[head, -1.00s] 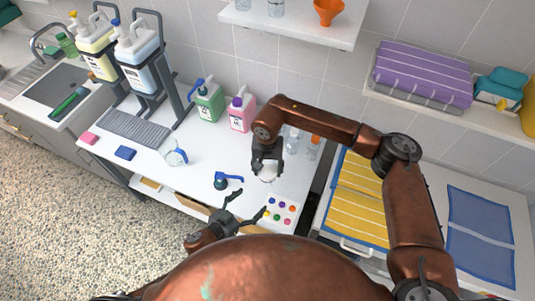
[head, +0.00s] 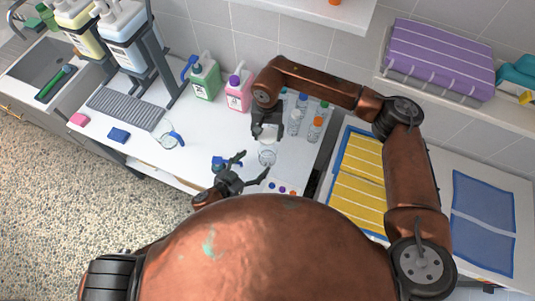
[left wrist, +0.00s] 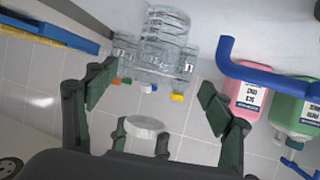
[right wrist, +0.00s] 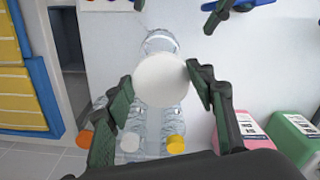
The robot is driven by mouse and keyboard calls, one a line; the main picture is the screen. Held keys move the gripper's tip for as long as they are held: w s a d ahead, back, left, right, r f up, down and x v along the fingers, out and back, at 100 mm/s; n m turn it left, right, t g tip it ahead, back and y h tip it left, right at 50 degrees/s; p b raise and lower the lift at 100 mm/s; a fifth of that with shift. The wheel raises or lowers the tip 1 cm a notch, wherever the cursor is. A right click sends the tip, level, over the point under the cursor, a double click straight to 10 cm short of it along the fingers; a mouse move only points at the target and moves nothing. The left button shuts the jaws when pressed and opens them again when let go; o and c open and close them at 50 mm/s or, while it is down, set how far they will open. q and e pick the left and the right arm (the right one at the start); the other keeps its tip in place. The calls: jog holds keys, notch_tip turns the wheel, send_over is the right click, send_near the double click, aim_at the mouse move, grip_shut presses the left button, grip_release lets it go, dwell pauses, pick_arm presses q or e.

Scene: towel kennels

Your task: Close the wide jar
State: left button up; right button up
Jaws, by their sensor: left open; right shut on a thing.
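The wide jar (head: 267,158) is clear glass and stands on the white counter, with its mouth uncovered. It also shows at the top of the left wrist view (left wrist: 165,28) and, partly hidden behind the lid, in the right wrist view (right wrist: 160,41). My right gripper (head: 267,136) is shut on a round white lid (right wrist: 162,80), held above and slightly behind the jar, apart from it. The lid also shows low in the left wrist view (left wrist: 146,124). My left gripper (head: 254,164) is open and empty, low beside the jar on its near left side.
Several small bottles with coloured caps (head: 314,130) stand behind and right of the jar. A pink jug (head: 238,92) and a green jug (head: 205,80) stand at the back. A blue-handled item (head: 222,163) lies left of the jar. Coloured dots (head: 282,188) lie in front.

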aim_at(262, 156)
pick_arm(q)
jog(key=x, duration=0.8)
jog(key=shift+d, duration=0.25)
pick_arm(e)
jog(key=shift+s, duration=0.15)
pick_arm(q)
jog(key=shift+w+d+f, duration=0.1)
jog(key=shift+w+d, duration=0.05)
pick_arm(e)
jog(key=shift+s+r, duration=0.1)
pick_arm(q)
jog(key=shift+w+d+f, duration=0.15)
jog(key=shift+w+f, duration=0.05)
jog(key=shift+w, duration=0.15)
jog(key=shift+s, duration=0.1)
jog(key=shift+c, duration=0.3)
jog(key=shift+c, duration=0.7)
jog(key=c, duration=1.6)
pick_arm(e)
jog(key=shift+s+f, duration=0.1)
jog(key=shift+f, duration=2.45)
